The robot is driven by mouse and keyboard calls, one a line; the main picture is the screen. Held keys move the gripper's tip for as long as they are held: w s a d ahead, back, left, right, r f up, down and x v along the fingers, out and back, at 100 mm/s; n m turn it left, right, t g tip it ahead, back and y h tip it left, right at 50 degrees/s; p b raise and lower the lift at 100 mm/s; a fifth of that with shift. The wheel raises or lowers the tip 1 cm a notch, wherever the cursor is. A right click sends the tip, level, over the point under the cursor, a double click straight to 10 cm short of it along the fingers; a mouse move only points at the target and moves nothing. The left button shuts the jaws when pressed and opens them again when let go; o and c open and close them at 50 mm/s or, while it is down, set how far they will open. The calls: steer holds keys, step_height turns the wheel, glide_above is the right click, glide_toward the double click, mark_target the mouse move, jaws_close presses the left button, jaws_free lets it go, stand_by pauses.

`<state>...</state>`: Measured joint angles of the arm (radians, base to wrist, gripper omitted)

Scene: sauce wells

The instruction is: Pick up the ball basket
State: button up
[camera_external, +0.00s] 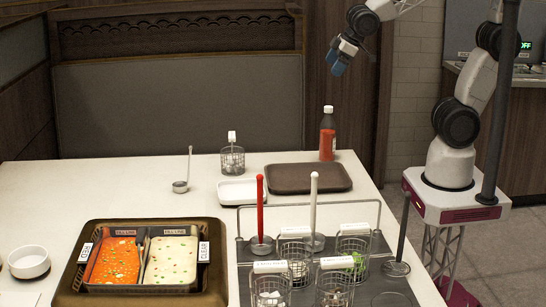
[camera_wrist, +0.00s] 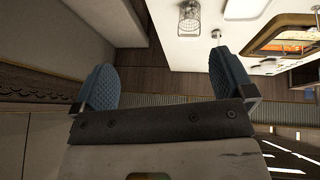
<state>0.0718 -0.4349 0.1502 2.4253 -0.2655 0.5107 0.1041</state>
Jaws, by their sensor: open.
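Several wire baskets with white handles stand on the table, and I cannot tell for sure which is the ball basket. One basket (camera_external: 232,161) stands alone at the back; a wire basket (camera_wrist: 189,16) also shows at the top of the wrist view. The others stand in the rack at the front: one at back left (camera_external: 297,262), one with green contents at back right (camera_external: 353,256), one at front left (camera_external: 271,292) and one at front right (camera_external: 335,291). My gripper (camera_external: 338,62) is open and empty, high above the table's back right, apart from all baskets.
A tray (camera_external: 218,275) holds red and white sauce wells. Red and white upright handles rise from the rack (camera_external: 237,240). A ladle (camera_external: 180,187), white dish (camera_external: 238,198), dark tray (camera_external: 312,190), red bottle (camera_external: 327,142) and white bowl (camera_external: 29,270) stand on the table.

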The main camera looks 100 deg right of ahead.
steer(key=w+d+f+n+t+y, duration=0.15)
steer(key=w+f, duration=0.35)
steer(key=w, duration=0.6)
steer(key=w+d+f+n+t+y, duration=0.1)
steer(key=w+d+f+n+t, duration=0.15)
steer(key=w+f, duration=0.6)
steer(key=w+a+f+n+t+y, duration=0.1)
steer(key=w+f+n+y, duration=0.2)
steer(key=w+f+y, duration=0.5)
step_height(320, 180, down, 4)
steer(key=shift+w+a+f, duration=0.1)
steer(key=shift+w+a, duration=0.25)
steer(key=shift+w, duration=0.05)
steer(key=shift+w+a, duration=0.1)
steer(key=shift+x, duration=1.2)
